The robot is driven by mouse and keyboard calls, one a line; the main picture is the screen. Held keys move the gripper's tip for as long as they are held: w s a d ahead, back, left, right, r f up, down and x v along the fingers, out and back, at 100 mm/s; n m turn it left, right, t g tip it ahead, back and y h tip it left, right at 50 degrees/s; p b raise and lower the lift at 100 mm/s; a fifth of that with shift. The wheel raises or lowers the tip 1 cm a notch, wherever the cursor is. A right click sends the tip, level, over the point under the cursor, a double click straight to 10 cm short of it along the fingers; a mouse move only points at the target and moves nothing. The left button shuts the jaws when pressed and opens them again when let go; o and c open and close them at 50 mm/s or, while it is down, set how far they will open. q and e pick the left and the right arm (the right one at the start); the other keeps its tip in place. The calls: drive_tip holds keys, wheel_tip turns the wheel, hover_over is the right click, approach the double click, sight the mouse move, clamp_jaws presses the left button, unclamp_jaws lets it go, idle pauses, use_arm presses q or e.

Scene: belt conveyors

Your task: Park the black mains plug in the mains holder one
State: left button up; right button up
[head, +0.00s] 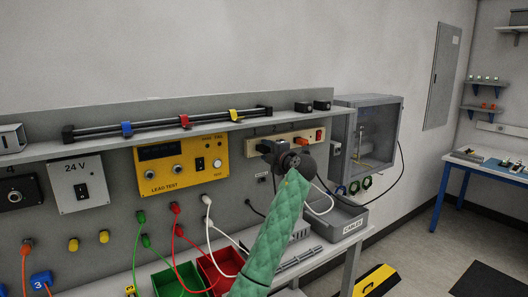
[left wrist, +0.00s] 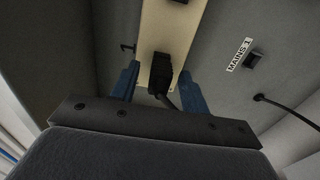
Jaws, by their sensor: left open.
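The black mains plug (left wrist: 160,74) sits in the cream socket strip (left wrist: 165,30), with its dark cord leading off to the lower right. My left gripper (left wrist: 159,86) is open, with one blue finger on each side of the plug. I cannot tell whether the fingers touch it. In the head view my left gripper (head: 276,153) is at the strip (head: 256,144) and hides most of the plug. Mains holder one (left wrist: 255,60), a small dark block beside the "MAINS 1" label (left wrist: 239,55), is on the grey panel to the right and looks empty. My right gripper is not in view.
A yellow lead tester (head: 183,165) and a 24 V unit (head: 76,184) are left of the strip. Red, green and white leads hang over red (head: 238,262) and green bins. A grey cabinet (head: 372,135) stands right. A shelf (head: 150,141) runs above.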

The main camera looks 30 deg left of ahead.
use_arm(q)
clamp_jaws()
drive_tip(key=shift+s+d+b, duration=0.15)
drive_tip(key=shift+d+b, duration=0.2)
drive_tip(key=shift+b, duration=0.05)
drive_tip(key=shift+d, duration=0.15)
drive_tip(key=shift+b+v, duration=1.45)
drive_tip(key=shift+v, duration=0.65)
